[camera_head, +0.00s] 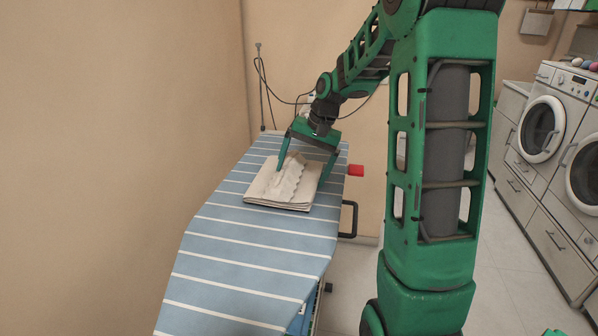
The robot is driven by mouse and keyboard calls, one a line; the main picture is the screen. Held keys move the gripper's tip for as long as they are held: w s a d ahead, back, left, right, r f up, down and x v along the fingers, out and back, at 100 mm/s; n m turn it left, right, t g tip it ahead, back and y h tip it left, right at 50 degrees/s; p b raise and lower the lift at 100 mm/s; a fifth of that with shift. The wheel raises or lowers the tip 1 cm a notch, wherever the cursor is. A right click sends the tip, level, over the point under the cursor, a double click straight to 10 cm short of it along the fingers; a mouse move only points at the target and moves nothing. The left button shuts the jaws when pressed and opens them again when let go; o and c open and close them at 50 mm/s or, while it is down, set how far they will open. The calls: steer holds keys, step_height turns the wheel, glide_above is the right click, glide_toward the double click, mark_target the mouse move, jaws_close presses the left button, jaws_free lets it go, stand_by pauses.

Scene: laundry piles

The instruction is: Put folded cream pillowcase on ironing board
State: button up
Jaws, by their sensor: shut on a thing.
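The folded cream pillowcase (284,187) is a flat stack with a scalloped edge, at the far half of the ironing board (235,255). The board has a blue cover with white stripes. My gripper (304,168) points down over the pillowcase, with one green finger on its left part and the other at its right side. The fingers are wide apart and shut on the pillowcase between them. The pillowcase looks level and lies on or very close to the board; I cannot tell if there is a gap.
A tall stand with a cord (261,85) rises at the board's far end. A red piece (355,170) and a black handle (348,219) stick out on the board's right. Washing machines (543,130) stand far right. The board's near half is clear. A wall is left.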

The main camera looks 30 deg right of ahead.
steer(key=shift+f, duration=0.6)
steer(key=o, duration=0.8)
steer(key=v, duration=1.2)
steer(key=s+a+f+n+g, duration=0.1)
steer(key=s+f, duration=0.2)
steer(key=s, duration=0.7)
steer(key=s+a+f+n+h, duration=0.1)
steer(key=s+a+f, duration=0.1)
steer(key=s, duration=0.8)
steer(key=s+a+f+g+h, duration=0.1)
steer(key=s+f, duration=0.3)
steer(key=s, duration=0.6)
steer(key=shift+s+a+f+n+g, duration=0.3)
steer(key=shift+a+n, duration=0.1)
steer(key=shift+a, duration=0.35)
